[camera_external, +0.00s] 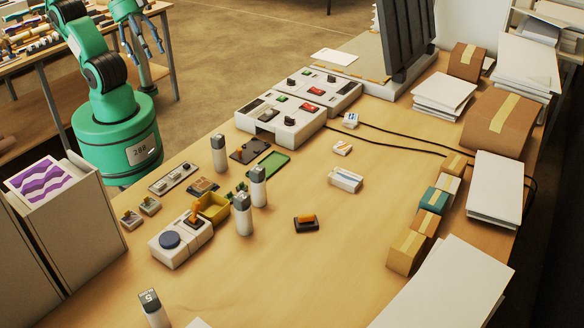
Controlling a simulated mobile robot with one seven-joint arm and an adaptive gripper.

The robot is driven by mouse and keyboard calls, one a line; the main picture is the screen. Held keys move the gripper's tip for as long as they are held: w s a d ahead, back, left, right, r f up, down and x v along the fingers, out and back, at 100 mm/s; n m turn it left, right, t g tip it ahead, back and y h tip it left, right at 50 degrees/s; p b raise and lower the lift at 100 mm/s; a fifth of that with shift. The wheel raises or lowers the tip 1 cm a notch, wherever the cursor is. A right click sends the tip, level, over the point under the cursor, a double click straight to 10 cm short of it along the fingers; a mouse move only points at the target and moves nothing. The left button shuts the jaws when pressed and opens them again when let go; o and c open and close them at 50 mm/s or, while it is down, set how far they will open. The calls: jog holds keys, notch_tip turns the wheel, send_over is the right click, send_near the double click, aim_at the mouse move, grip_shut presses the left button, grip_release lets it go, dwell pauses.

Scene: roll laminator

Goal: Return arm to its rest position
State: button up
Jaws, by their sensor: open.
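My green arm (100,75) rises from its round green base (118,140) at the upper left, behind the wooden table (310,270). The arm is folded up over the base. My gripper (144,48) hangs near the top edge with its fingers pointing down and spread apart. It is open, with nothing seen between the fingers. It is clear of the table and of everything on it. The top of the arm is cut off by the picture's edge.
A control box with knobs and red switches (285,118) stands mid-table. Cardboard boxes (500,122) and paper stacks line the right. A grey cabinet (75,235) stands below my base.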

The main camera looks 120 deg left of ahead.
jog(key=shift+f+b, duration=0.8)
jog(key=shift+f, duration=0.5)
dwell(0.4)
